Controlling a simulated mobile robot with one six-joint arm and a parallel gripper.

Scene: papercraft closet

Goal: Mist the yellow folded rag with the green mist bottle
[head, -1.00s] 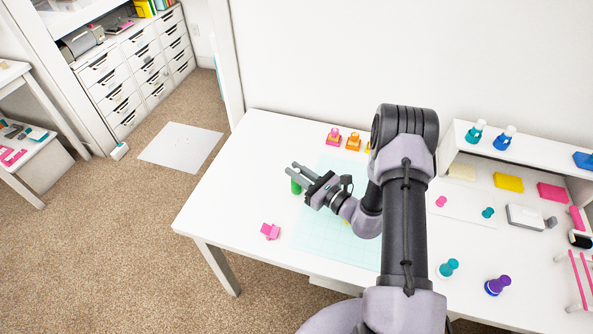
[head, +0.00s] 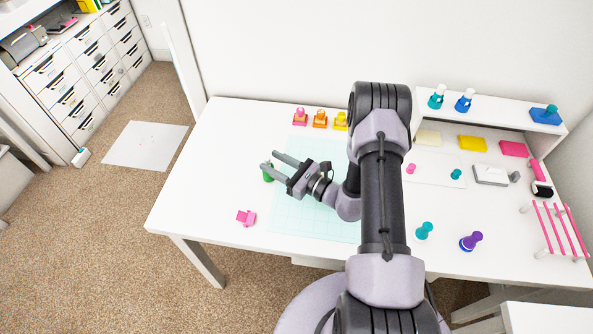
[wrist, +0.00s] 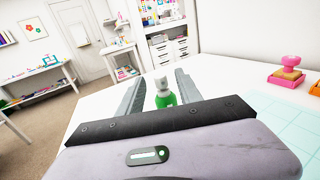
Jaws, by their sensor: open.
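The green mist bottle (head: 267,175) stands on the left part of the white table; only part of it shows behind my gripper in the head view. In the wrist view the bottle (wrist: 165,97), green with a pale grey top, stands upright between the two fingers, with space on both sides. My gripper (head: 270,160) is open and empty, its fingers pointing left at the bottle. The yellow folded rag (head: 472,143) lies flat under the raised shelf at the table's right, between a cream and a pink folded piece.
A pink clip-like piece (head: 246,218) lies in front of the bottle. Pink, orange and yellow stamps (head: 320,119) line the back edge. A pale green cutting mat (head: 300,215) lies under my arm. Teal (head: 424,231) and purple (head: 471,241) knobbed items stand front right. Bottles stand on the shelf (head: 490,120).

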